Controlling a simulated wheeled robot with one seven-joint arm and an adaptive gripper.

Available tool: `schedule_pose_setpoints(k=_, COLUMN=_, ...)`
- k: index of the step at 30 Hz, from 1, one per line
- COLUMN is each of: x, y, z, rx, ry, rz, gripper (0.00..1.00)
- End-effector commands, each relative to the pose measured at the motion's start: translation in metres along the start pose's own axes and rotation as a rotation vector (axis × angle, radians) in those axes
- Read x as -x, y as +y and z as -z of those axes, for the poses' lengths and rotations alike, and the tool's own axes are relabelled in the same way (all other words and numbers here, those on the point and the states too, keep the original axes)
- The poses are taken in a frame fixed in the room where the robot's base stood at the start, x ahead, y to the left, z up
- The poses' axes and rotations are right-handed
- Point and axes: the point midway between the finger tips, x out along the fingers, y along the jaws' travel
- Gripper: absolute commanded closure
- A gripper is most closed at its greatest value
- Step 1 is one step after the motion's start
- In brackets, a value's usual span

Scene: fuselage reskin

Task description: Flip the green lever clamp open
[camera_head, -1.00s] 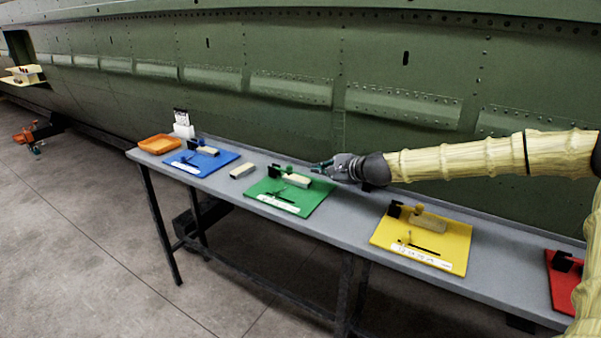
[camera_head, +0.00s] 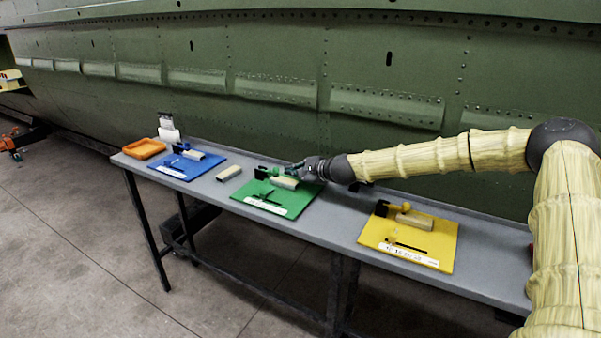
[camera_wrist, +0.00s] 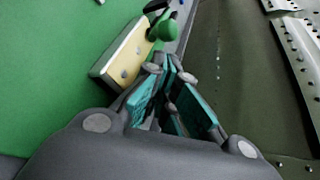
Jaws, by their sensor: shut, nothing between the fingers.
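The green board (camera_head: 293,208) lies on the bench with a lever clamp on it. The green lever clamp (camera_head: 266,172) is at the board's far edge, beside a pale block (camera_head: 285,182). In the wrist view the clamp's green knob (camera_wrist: 168,30) sits at the far end of the pale block (camera_wrist: 126,54), just ahead of my fingers. My gripper (camera_head: 292,168) is shut and empty. In the wrist view the gripper (camera_wrist: 170,66) has its teal-padded fingers meeting at the tips, close to the knob. I cannot tell whether they touch it. The clamp's far part is cut off there.
A yellow board (camera_head: 440,243) with its own clamp lies to the right. A blue board (camera_head: 168,171), a loose pale block (camera_head: 229,173) and an orange tray (camera_head: 144,154) are to the left. The green fuselage wall (camera_head: 240,60) rises right behind the bench (camera_head: 330,220).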

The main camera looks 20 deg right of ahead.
Motion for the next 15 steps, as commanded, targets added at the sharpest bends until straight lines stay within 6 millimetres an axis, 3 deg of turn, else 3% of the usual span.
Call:
schedule_pose_setpoints(k=6, x=-0.021, y=0.001, z=0.000, rx=0.000, ry=0.000, rz=-0.002, gripper=1.00)
schedule_pose_setpoints(k=15, x=-0.030, y=0.001, z=0.000, rx=-0.001, ry=0.000, rz=-0.001, gripper=1.00)
